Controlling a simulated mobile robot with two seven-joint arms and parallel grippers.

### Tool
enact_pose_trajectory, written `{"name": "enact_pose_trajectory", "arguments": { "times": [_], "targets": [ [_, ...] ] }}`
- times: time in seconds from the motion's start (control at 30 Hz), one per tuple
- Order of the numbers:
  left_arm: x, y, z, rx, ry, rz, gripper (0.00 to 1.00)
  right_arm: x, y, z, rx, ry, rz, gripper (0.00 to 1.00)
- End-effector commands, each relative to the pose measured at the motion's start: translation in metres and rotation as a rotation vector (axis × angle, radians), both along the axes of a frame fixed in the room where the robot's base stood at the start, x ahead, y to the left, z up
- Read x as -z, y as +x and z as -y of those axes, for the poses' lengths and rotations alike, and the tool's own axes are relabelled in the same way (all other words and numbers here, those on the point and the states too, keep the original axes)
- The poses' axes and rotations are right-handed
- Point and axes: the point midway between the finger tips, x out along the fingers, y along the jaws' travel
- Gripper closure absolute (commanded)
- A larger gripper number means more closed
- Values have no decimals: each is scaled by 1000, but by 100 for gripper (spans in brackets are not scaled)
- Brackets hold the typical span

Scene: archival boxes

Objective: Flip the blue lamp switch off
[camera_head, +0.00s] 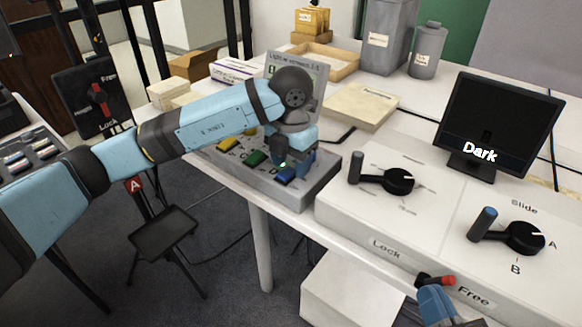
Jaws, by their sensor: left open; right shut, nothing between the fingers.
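The blue switch (286,175) is on the front right of a grey switch panel (298,196) on the white table. A small green light glows just behind it. My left arm reaches in from the left, and my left gripper (290,163) points down at the blue switch, very close to it. The gripper is open; whether it touches the switch cannot be told.
Yellow (228,144) and green (256,158) switches sit left of the blue one. A white console with black knobs (398,181) stands to the right, a screen reading "Dark" (500,115) behind it. The lever (436,281) lies between "Lock" and "Free" labels. Boxes stand behind.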

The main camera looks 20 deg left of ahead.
Motion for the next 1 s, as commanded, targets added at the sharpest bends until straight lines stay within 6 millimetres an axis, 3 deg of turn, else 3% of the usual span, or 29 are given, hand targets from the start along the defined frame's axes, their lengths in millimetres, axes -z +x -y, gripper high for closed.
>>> {"name": "enact_pose_trajectory", "arguments": {
  "times": [0.37, 0.6, 0.77, 1.0],
  "targets": [
    [6, 0, 0, 0, 0, 1, 47, 3, 0, 0, -2, -4, -10, 100],
    [6, 0, 0, 0, 0, 1, 96, 2, 0, 0, -2, -4, -10, 100],
    [8, -1, -1, 1, -11, 33, 96, 9, 0, 0, -3, -5, -14, 100],
    [8, -6, -3, 1, -85, 236, 96, 49, 2, -4, -42, -67, -122, 100]
  ]
}}
